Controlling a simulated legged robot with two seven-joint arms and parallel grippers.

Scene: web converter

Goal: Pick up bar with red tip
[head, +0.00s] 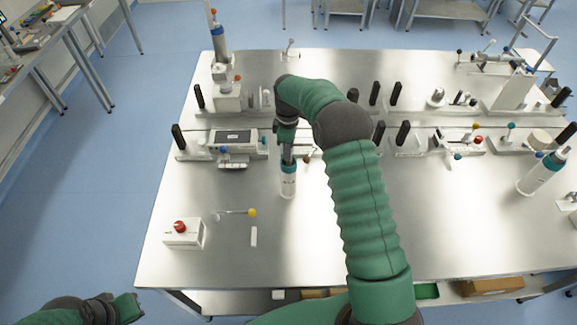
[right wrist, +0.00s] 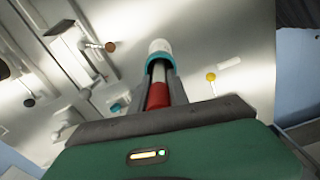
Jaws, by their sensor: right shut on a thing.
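The bar with the red tip (right wrist: 157,95) shows in the right wrist view between the fingers of my right gripper (right wrist: 159,82). Its red end is toward the palm, and its grey shaft runs away toward a white cylinder with a teal band (right wrist: 160,50). In the head view my right gripper (head: 288,156) points down over that cylinder (head: 288,184), which stands upright on the metal table. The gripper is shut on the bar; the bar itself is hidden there. I cannot tell whether its lower end is inside the cylinder. My left gripper (head: 126,307) is low at the left, off the table.
A white box with a red button (head: 182,233), a yellow-ended rod (head: 250,212) and a small white block (head: 254,236) lie at the front left. Fixtures with black posts line the table's middle. A second banded cylinder (head: 540,174) stands at the right.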

